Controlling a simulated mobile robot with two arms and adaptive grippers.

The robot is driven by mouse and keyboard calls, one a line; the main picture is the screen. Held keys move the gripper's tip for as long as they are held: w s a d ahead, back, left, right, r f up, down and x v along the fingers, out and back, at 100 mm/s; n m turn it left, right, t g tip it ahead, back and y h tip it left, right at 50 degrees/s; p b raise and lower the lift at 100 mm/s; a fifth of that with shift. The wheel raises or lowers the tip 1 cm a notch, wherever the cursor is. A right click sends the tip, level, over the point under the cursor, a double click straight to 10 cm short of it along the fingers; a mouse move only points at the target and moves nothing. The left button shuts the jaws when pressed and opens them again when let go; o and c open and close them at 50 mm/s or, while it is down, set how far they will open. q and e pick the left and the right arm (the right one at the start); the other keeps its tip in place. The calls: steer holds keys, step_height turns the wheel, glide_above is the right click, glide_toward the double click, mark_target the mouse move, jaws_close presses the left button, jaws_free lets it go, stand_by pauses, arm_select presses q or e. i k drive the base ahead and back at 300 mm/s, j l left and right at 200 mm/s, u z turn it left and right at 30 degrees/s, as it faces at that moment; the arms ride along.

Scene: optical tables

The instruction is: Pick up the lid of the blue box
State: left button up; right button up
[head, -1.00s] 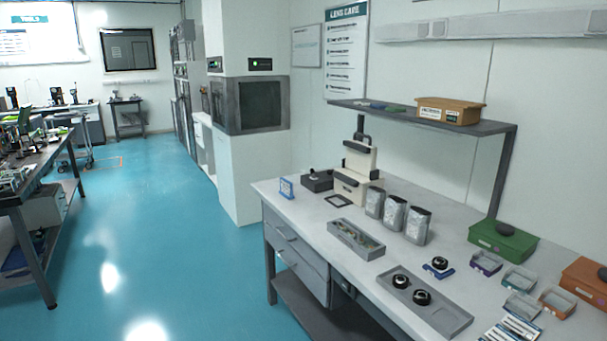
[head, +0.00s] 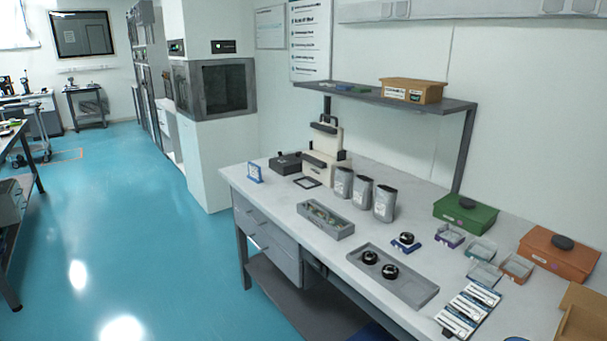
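No large blue box with a lid shows clearly. A small blue tray (head: 406,243) with a black round part on it sits on the white table (head: 290,222), right of the grey pouches. A sliver of something blue (head: 516,338) shows at the bottom edge, too cut off to identify. A green box (head: 465,215) and an orange box (head: 558,256), each with a black knob on its lid, stand toward the wall. Neither gripper is in view.
A grey tray (head: 415,293) holds two black round parts. Small clear-topped boxes, white cards (head: 467,311) and an open cardboard box (head: 584,318) crowd the table's right end. A shelf (head: 440,100) hangs over the back. The blue floor (head: 150,240) left of the table is clear.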

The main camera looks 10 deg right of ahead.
mark_target(482, 272)
steer(key=z, duration=1.35)
steer(key=j+u, duration=0.1)
steer(key=j, duration=0.5)
steer(key=i+j, duration=0.15)
steer(key=j, duration=0.45)
steer(key=u, duration=0.05)
